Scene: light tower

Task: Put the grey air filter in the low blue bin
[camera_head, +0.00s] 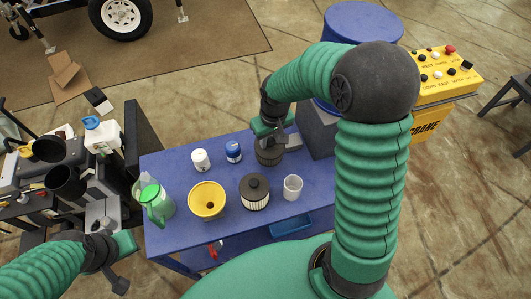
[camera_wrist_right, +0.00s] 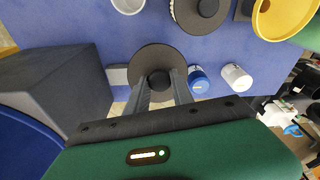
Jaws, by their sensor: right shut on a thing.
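A dark grey air filter (camera_head: 269,154) stands upright near the back right of the blue table. In the right wrist view, its round lid (camera_wrist_right: 152,57) and black top knob show. My right gripper (camera_head: 270,135) is above it, its two fingers shut on either side of the knob; the fingertips show in the right wrist view (camera_wrist_right: 160,88). I cannot tell whether the filter touches the table. A low blue bin (camera_head: 288,226) shows at the table's front edge, lower than the top, partly hidden. My left gripper (camera_head: 122,252) is off the table's front left, its jaws unclear.
On the blue table (camera_head: 165,236) stand a cream-pleated filter (camera_head: 254,193), yellow funnel (camera_head: 206,199), grey cup (camera_head: 292,187), white jar (camera_head: 200,160), blue jar (camera_head: 233,151) and green bottle (camera_head: 155,202). A dark grey box (camera_head: 317,135) stands close right of the gripped filter.

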